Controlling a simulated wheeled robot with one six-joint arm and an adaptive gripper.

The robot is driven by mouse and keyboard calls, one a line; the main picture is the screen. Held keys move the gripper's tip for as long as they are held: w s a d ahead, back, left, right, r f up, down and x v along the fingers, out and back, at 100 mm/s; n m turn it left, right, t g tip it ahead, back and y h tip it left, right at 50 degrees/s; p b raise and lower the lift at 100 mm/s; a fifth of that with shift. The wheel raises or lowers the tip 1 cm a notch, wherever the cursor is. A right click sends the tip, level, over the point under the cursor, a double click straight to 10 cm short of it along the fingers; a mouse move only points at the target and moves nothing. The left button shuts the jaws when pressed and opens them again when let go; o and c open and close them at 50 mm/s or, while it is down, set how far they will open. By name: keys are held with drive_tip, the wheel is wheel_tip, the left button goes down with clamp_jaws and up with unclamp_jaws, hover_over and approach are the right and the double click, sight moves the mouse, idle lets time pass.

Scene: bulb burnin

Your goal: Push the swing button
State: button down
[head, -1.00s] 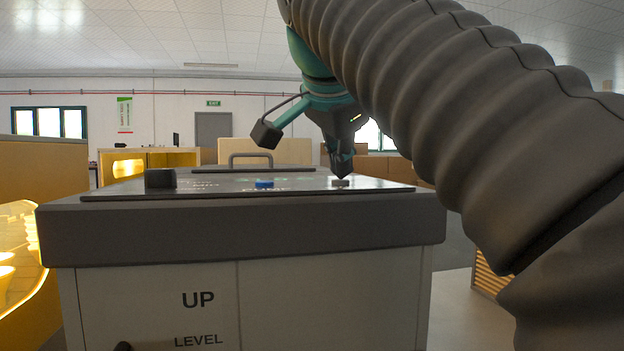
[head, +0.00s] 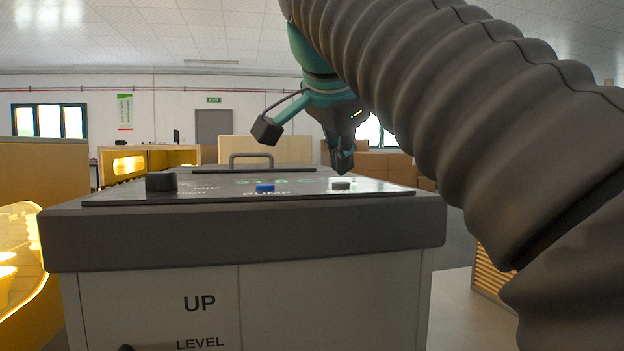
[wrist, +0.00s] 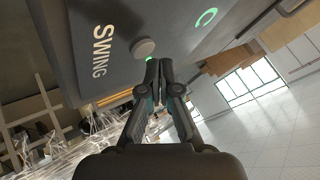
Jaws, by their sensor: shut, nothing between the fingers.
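The swing button is a round grey cap on the dark panel, right of the blue pump button (head: 265,188) in the head view (head: 341,184). In the wrist view the swing button (wrist: 144,48) sits beside the white SWING label (wrist: 103,50), with a small green glow at its edge. My gripper (wrist: 158,66) is shut and empty, its fingertips close to the button's lower right side in that view. In the head view my gripper (head: 344,168) points down just above and behind the button. I cannot tell whether they touch.
The panel (head: 130,199) tops a grey cabinet (head: 330,300). A black knob (head: 160,181) and a handle (head: 251,157) stand up from it. A lit green ring (wrist: 206,17) shows on the panel. Glowing yellow cabinets (head: 150,158) stand to the left and behind.

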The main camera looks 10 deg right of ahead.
sight(341, 183)
drive_tip(key=shift+r+p, duration=1.65)
drive_tip(key=shift+r, duration=1.35)
